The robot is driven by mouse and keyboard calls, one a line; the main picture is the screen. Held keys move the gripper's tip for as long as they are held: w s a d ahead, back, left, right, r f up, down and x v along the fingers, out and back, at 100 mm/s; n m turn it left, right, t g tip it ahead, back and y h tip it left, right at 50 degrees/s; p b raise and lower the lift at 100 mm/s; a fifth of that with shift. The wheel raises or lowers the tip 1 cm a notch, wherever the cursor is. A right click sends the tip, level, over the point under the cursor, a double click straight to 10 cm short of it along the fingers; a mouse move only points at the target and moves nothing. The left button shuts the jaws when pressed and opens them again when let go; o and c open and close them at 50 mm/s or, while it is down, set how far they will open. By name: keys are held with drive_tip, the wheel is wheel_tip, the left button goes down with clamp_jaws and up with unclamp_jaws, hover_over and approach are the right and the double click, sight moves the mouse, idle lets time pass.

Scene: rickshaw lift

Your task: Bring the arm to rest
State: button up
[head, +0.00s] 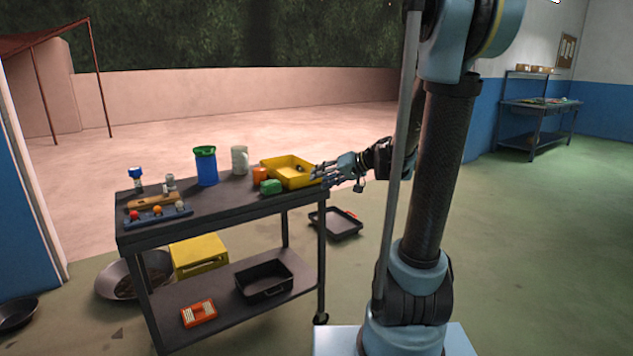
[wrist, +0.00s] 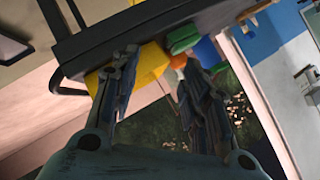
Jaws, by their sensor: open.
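My gripper (head: 335,170) is at the right end of the dark cart (head: 222,210), beside the yellow tray (head: 302,183), its fingers pointing left. In the wrist view my gripper (wrist: 155,85) has its two finger groups spread apart, with nothing visible between them. My arm stands on the right side of the head view. In the wrist view the cart's edge (wrist: 120,32), the yellow tray (wrist: 148,65) and a green object (wrist: 183,40) show beyond the fingers. Whether the fingertips touch the tray cannot be told.
On the cart top are a green block (head: 270,187), an orange cup (head: 260,175), a blue container (head: 206,168), a white mug (head: 240,160) and a blue rack (head: 158,217). A black tray (head: 336,223) lies on the floor behind the cart.

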drive_tip(key=s+d+f+g+h, duration=0.1)
drive_tip(key=s+d+f+h, duration=0.2)
drive_tip(key=s, duration=0.6)
drive_tip(key=s+d+f+m+g+h, duration=0.1)
drive_tip(key=s+d+f+h, duration=0.3)
drive_tip(key=s+d, duration=0.4)
drive_tip(key=s+d+f+m+g+h, duration=0.1)
drive_tip(key=s+d+f, duration=0.4)
drive_tip(key=s, duration=0.7)
drive_tip(key=g+h, duration=0.1)
drive_tip(key=h, duration=0.1)
drive_tip(key=shift+d+f+h, duration=0.3)
drive_tip(key=shift+d, duration=0.1)
drive_tip(key=shift+w+f, duration=0.2)
drive_tip(key=shift+w, duration=0.15)
